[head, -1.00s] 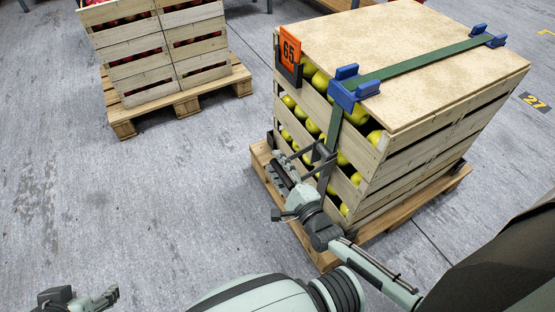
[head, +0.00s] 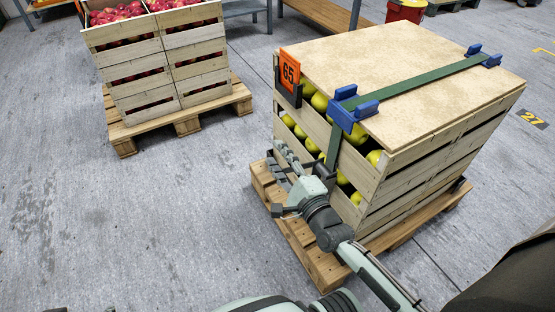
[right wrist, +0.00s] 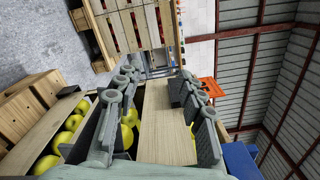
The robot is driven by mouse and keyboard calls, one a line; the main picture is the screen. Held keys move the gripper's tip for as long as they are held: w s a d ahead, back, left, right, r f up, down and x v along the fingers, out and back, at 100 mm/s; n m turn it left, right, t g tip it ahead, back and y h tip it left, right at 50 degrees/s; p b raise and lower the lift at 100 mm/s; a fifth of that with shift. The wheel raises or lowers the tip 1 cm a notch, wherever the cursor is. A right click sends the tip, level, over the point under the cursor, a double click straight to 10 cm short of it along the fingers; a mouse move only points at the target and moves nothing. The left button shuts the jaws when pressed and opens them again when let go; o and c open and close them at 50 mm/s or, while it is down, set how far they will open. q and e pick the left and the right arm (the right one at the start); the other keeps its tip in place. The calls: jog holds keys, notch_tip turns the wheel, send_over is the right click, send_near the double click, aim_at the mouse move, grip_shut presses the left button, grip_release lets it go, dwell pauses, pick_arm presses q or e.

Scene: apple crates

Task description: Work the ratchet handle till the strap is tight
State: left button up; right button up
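A green strap (head: 415,80) runs over the lid (head: 330,55) of the stacked crates of yellow-green apples (head: 370,185). It passes a blue corner guard (head: 350,112) and goes down the near side (head: 333,148). The ratchet and its handle are not clear now; my right gripper and wrist cover that part of the strap. My right gripper (head: 278,160) is beside the crate's slatted side, left of the strap. In the right wrist view its fingers (right wrist: 158,82) stand apart, with a wooden slat (right wrist: 165,130) behind the gap.
An orange number 65 sign (head: 289,72) is at the crate's left corner. The stack stands on a wooden pallet (head: 310,258). Crates of red apples (head: 165,60) stand on another pallet (head: 180,120) at upper left. The grey floor (head: 130,220) between is clear.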

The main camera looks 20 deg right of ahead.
jog(key=shift+s+d+f+p, duration=0.1)
jog(key=shift+s+p, duration=0.25)
jog(key=shift+s, duration=1.35)
jog(key=shift+s+d+p, duration=0.1)
jog(key=shift+s+p, duration=0.2)
jog(key=shift+s, duration=1.35)
jog(key=s+p, duration=0.1)
jog(key=s, duration=0.6)
jog(key=shift+d, duration=0.25)
